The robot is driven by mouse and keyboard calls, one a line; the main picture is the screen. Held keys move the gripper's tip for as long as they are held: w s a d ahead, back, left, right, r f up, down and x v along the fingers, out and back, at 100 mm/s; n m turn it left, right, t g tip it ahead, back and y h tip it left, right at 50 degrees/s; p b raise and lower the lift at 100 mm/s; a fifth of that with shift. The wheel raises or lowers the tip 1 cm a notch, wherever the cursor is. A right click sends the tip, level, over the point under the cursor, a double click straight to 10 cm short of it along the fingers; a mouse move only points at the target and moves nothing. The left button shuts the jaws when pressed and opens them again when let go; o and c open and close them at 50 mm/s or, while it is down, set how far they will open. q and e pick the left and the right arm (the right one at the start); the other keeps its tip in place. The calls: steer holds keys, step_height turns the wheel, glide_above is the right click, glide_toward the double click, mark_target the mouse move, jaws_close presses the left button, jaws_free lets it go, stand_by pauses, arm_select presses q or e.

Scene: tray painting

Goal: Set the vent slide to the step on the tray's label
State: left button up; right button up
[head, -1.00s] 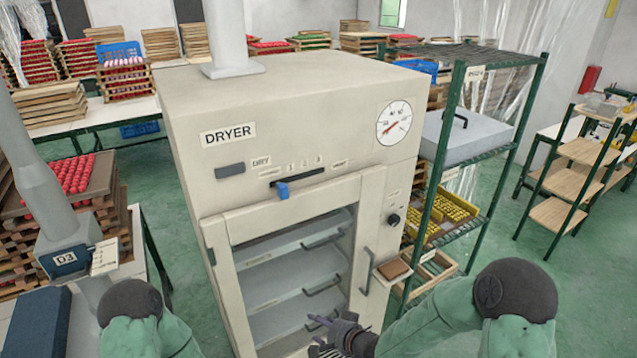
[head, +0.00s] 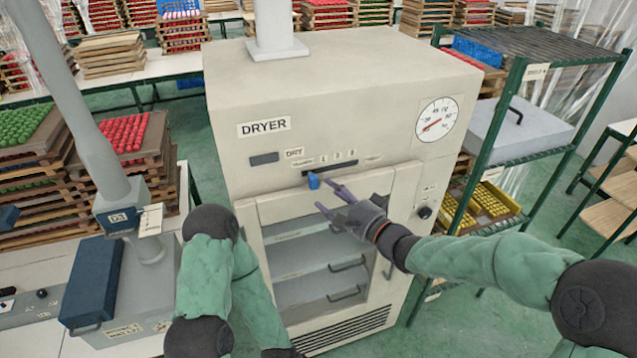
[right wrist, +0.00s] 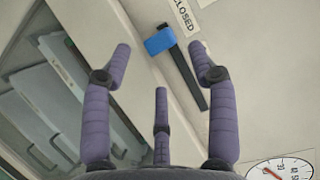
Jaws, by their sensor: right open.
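The vent slide's blue knob (head: 313,180) is at the left end of a dark slot (head: 332,169) on the dryer's (head: 232,95) front. In the right wrist view the knob (right wrist: 160,40) is next to a label reading CLOSED (right wrist: 185,16). Step marks 1, 2 and 3 (head: 338,154) are above the slot. My right gripper (head: 328,195) is open, its fingers pointing at the knob from the right and below. In the right wrist view its fingertips (right wrist: 160,60) are spread around the knob's line, apparently not touching it. My left gripper is out of frame; its arm is at lower left.
A round gauge (head: 436,119) is on the dryer's right front. A pole stand with a D3 sign (head: 121,219) and a small card (head: 151,220) is at left. Stacked trays of red pieces (head: 124,134) are behind it. A green-framed rack (head: 507,105) stands right of the dryer.

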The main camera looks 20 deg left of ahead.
mark_target(317, 185)
steer(key=shift+p+x, duration=0.3)
steer(key=shift+x, duration=2.6)
steer(key=shift+d, duration=0.1)
jaws_close()
